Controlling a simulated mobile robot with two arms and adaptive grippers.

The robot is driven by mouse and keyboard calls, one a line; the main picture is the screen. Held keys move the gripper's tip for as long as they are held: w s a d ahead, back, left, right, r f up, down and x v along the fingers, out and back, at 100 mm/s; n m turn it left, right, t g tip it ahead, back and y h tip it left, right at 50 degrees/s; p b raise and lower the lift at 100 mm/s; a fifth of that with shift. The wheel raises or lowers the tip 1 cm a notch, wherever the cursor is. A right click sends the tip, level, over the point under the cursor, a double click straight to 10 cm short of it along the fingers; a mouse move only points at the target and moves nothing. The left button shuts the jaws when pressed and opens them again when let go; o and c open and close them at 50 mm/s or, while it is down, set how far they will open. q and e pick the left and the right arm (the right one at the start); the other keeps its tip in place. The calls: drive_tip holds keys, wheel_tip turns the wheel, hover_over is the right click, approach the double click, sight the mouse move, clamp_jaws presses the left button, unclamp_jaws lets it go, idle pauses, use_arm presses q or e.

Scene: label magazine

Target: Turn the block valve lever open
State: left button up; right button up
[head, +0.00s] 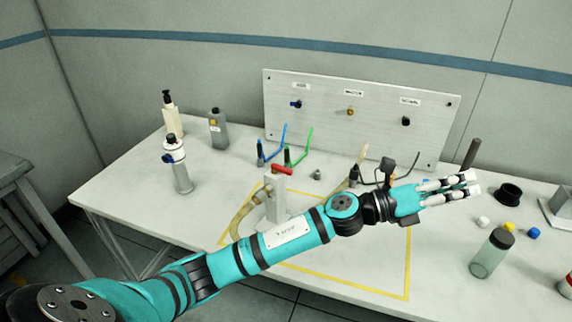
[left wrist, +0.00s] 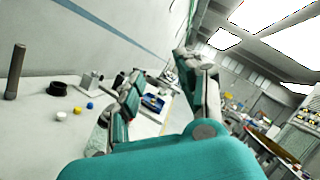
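A red lever (head: 282,169) sits on top of a pale upright block valve (head: 274,205) on the table in the head view. The lever lies roughly level. A tan hose (head: 240,216) curves from the valve's left side. My left forearm crosses in front of the valve's base and hides part of it. My left gripper (head: 471,184) is well to the right of the lever, beyond it, with nothing in its fingers. In the left wrist view its fingers (left wrist: 160,67) stand apart, and the lever does not show there. My right gripper is not in view.
A panel (head: 350,134) with several small knobs stands at the back. Blue (head: 270,148) and green (head: 299,149) bent tubes stand behind the lever. Bottles (head: 178,165) are at the left. A jar (head: 491,253) and small caps lie at the right. Yellow tape (head: 350,286) marks the table.

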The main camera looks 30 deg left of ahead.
use_arm(q)
drive_tip(key=d+m+g, duration=0.1)
drive_tip(key=m+g, duration=0.4)
drive_tip(key=m, duration=0.2)
drive_tip(key=m+g+y, duration=0.7)
drive_tip(key=m+y, duration=0.2)
drive_tip(key=y, duration=0.9)
approach(285, 169)
wheel_tip(285, 169, down, 9)
drive_tip(key=shift+w+a+r+p, duration=0.1)
drive_tip(key=shift+r+p, duration=0.05)
drive_tip(key=shift+p, duration=1.05)
clamp_jaws()
